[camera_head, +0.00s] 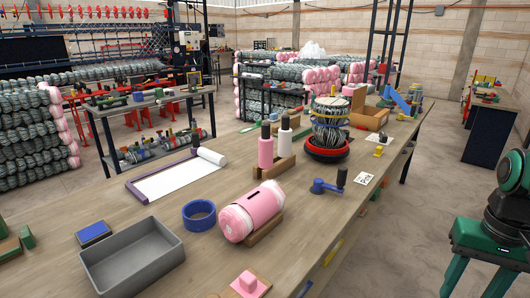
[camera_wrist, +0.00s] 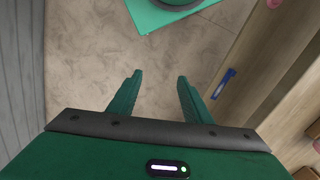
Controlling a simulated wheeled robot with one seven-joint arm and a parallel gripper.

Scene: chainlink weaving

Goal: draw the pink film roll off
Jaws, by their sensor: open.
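An upright pink film roll (camera_head: 265,151) with a dark top stands in a wooden rack (camera_head: 273,169) on the long table. A similar white roll (camera_head: 285,134) stands just behind it to the right. My gripper (camera_head: 475,287) is at the far right of the head view, off the table's right side and well away from the rolls. In the wrist view my gripper (camera_wrist: 158,78) is open, with its two green fingers apart and nothing between them. Floor shows below. The pink film roll does not show in the wrist view.
A fat pink bundle (camera_head: 252,212) lies on a wooden cradle nearer the front. A blue crank tool (camera_head: 325,187), red-ringed stack (camera_head: 328,140), blue ring (camera_head: 199,214), grey bin (camera_head: 132,258) and white sheet (camera_head: 178,177) share the table (camera_head: 330,215). Open floor lies at right.

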